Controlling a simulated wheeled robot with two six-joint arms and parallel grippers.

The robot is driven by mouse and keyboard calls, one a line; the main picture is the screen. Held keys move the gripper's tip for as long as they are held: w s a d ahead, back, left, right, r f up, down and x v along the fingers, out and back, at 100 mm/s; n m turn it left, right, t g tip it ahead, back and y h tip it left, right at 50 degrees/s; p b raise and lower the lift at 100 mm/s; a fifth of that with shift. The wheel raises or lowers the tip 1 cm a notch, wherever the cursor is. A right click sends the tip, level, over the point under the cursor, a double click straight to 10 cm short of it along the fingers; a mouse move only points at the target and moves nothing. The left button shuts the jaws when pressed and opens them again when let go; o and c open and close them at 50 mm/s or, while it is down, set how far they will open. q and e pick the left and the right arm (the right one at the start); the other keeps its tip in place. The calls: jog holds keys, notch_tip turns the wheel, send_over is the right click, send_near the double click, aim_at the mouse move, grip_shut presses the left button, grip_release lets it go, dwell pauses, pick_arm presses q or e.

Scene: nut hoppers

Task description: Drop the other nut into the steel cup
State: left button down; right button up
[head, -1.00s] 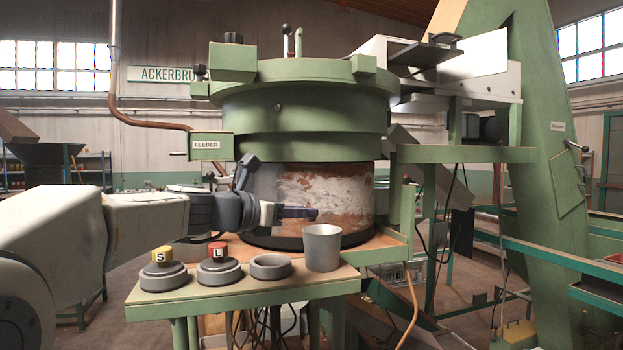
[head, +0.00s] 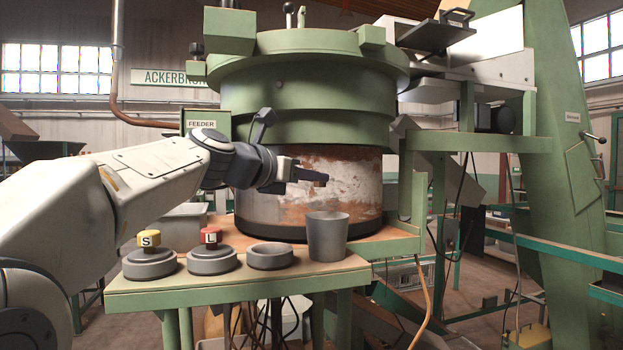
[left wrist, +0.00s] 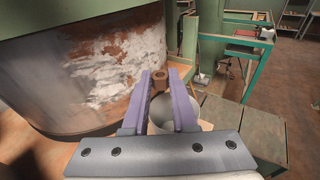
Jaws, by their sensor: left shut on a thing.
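My left gripper (head: 318,178) is shut on a small brown nut, which shows between the fingertips in the left wrist view (left wrist: 159,77). It holds the nut in the air in front of the rusty drum, above the height of the steel cup's rim. The steel cup (head: 327,240) is grey and stands upright at the right end of the green-edged stand. In the left wrist view the cup (left wrist: 160,124) shows partly behind the purple fingers. The inside of the cup is hidden in the head view. My right gripper is not in view.
On the stand (head: 230,285), left of the cup, are a shallow grey dish (head: 270,257), a round base with a red L cap (head: 211,236) and one with a yellow S cap (head: 150,239). The green feeder machine (head: 300,100) with its rusty drum (head: 345,208) rises behind.

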pick_arm(q)
jog(key=shift+f, duration=0.4)
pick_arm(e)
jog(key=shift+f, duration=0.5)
pick_arm(q)
jog(key=shift+a, duration=0.1)
jog(key=c, duration=0.6)
grip_release()
jog(key=shift+s, duration=0.1)
jog(key=b+v, duration=0.1)
jog(key=v, duration=0.9)
jog(key=shift+s+a+b, duration=0.15)
jog(key=shift+b, duration=0.25)
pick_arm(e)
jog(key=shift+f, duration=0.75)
